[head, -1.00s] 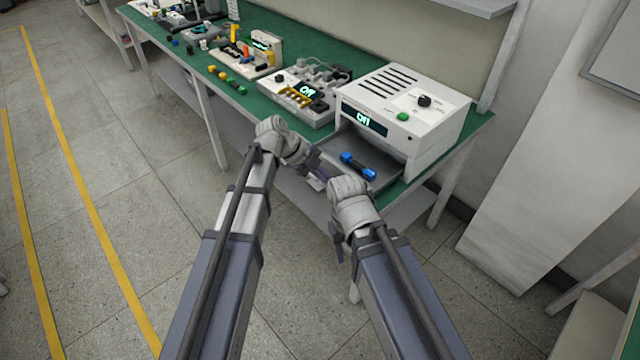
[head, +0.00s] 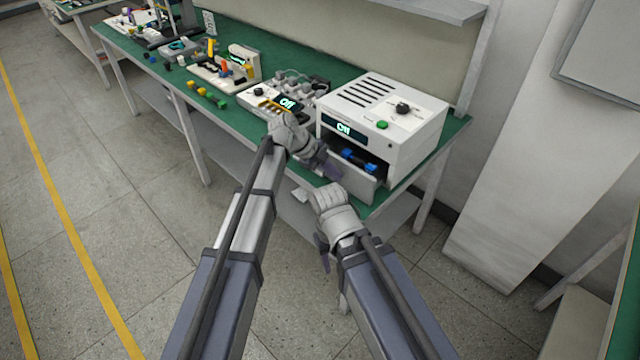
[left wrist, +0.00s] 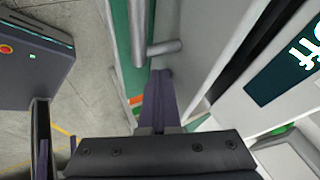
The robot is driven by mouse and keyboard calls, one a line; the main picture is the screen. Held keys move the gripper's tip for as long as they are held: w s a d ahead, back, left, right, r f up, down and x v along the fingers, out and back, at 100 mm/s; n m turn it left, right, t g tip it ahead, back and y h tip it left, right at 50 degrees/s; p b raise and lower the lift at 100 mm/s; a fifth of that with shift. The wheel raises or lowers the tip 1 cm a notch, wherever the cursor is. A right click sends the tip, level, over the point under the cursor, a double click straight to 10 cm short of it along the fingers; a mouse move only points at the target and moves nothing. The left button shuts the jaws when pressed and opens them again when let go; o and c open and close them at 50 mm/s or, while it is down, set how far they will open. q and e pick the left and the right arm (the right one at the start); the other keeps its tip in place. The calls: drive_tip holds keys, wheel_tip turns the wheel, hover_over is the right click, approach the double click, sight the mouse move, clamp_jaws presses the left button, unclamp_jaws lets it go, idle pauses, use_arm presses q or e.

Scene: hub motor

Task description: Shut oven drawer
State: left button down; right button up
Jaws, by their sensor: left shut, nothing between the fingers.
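The white oven (head: 425,125) stands at the right end of the green bench. Its drawer (head: 358,185) is only partly out, with a blue and black part (head: 358,160) lying inside. My left gripper (head: 328,168) is shut and empty, at the left side of the drawer front. In the left wrist view my shut purple fingers (left wrist: 158,105) reach toward the drawer's grey handle (left wrist: 163,48); I cannot tell if they touch the front. My right gripper (head: 322,248) hangs low in front of the bench, apart from the drawer; its jaws are unclear.
A white device with a lit display (head: 287,103) stands left of the oven, close behind my left arm. More small fixtures and colored parts (head: 205,95) lie farther left on the bench (head: 265,77). The floor in front is clear.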

use_arm(q)
drive_tip(key=w+d, duration=0.5)
drive_tip(key=d, duration=0.1)
drive_tip(key=shift+w, duration=0.4)
drive_tip(key=shift+w+d, duration=0.15)
drive_tip(key=shift+r, duration=0.1)
use_arm(e)
drive_tip(key=shift+a, duration=0.1)
use_arm(q)
drive_tip(key=shift+d, duration=0.1)
